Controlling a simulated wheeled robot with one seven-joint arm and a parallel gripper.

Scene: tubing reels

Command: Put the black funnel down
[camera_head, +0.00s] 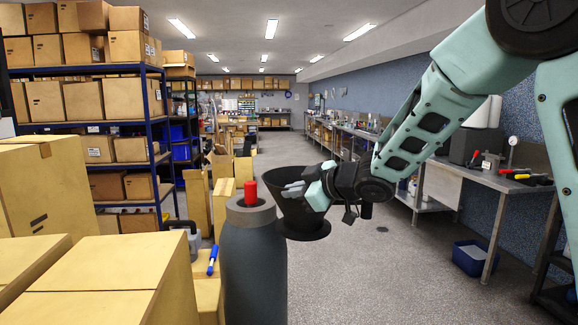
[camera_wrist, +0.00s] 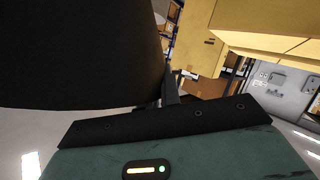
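The black funnel (camera_head: 291,214) is in the middle of the head view, behind and right of a dark cylinder. Its wide mouth faces up and a flat disc shows at its lower end. My gripper (camera_head: 294,190) reaches in from the right and is shut on the funnel, with its pale fingers at the funnel's upper part. No support shows under the funnel. In the wrist view the funnel (camera_wrist: 80,55) is a large dark shape filling the upper left. A dark finger of my gripper (camera_wrist: 170,88) shows beside it. The exact finger contact is hidden.
A dark grey cylinder (camera_head: 252,270) with a red cap stands close in front. A blue shelf rack (camera_head: 160,130) stands left. Workbenches (camera_head: 480,175) line the right; the floor between is open.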

